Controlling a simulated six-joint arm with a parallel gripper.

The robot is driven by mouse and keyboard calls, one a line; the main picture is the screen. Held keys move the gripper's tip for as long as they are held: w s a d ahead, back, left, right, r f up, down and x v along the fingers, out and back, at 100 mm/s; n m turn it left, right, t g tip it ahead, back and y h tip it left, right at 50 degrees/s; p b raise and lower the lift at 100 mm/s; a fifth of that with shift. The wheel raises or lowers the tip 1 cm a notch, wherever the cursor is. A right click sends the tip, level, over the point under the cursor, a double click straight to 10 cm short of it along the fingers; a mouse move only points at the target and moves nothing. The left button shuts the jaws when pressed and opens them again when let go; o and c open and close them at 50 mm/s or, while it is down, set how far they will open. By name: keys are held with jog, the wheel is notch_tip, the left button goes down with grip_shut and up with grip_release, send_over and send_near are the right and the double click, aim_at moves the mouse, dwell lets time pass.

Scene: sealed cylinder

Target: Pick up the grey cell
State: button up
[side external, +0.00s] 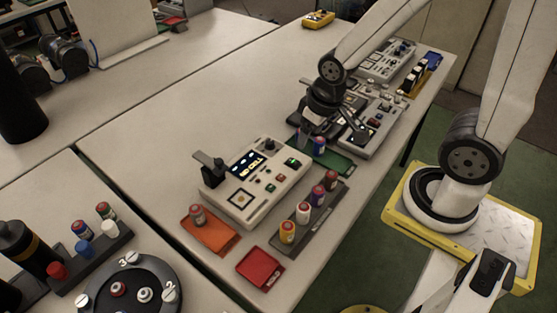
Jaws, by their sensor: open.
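My gripper (330,122) is dark, points down and is open over the far part of the bench. Two small upright cells stand just below and to the left of it, by the green tray (338,165): a dull greyish one (303,138) and a blue one with a reddish part (319,144). I cannot tell for sure which cell is the grey one, or whether any cell is between my fingers. A dark rack (291,247) nearer the camera holds several cells, including an orange-yellow one (287,233) and a white-and-red one (303,212).
A tester box with a lit display (258,185) stands left of the rack. An orange tray (217,240) holds one reddish-grey cell (197,214). A red tray (261,268) looks empty. Grey devices (372,130) stand close right of my gripper.

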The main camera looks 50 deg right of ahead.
aim_at(200, 217)
jog(key=shift+o, duration=0.3)
